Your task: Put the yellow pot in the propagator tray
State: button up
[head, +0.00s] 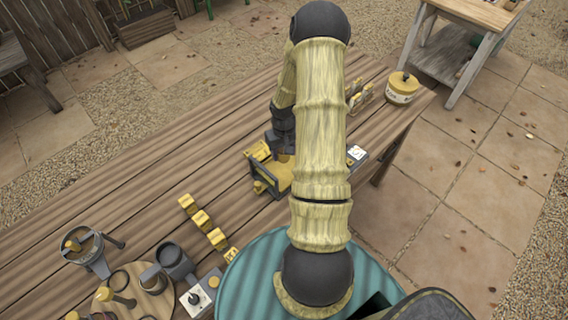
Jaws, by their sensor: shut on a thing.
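My arm reaches over the wooden table, and its lower end hides much of what lies behind it. My gripper (268,171) is low over the middle of the table, partly hidden by my forearm. It is shut on a yellow thing, which I take to be the yellow pot (281,176); its shape shows only in part. Dark edges and smaller yellow pieces show beside it on the left. I cannot pick out the propagator tray with certainty; it may be partly hidden behind my arm.
Several yellow blocks (201,221) lie in a row left of my arm. A grey mug (174,262) and a round wooden board (150,299) are at the lower left. A yellow lidded tin (402,87) stands at the far right end. The table's left middle (130,190) is clear.

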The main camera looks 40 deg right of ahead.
jog(key=shift+w+d+f, duration=0.1)
jog(key=shift+f, duration=1.2)
jog(key=shift+f+p, duration=0.65)
jog(key=shift+f, duration=1.4)
jog(key=shift+f, duration=0.2)
jog(key=o, duration=1)
jog(key=shift+r, duration=0.15)
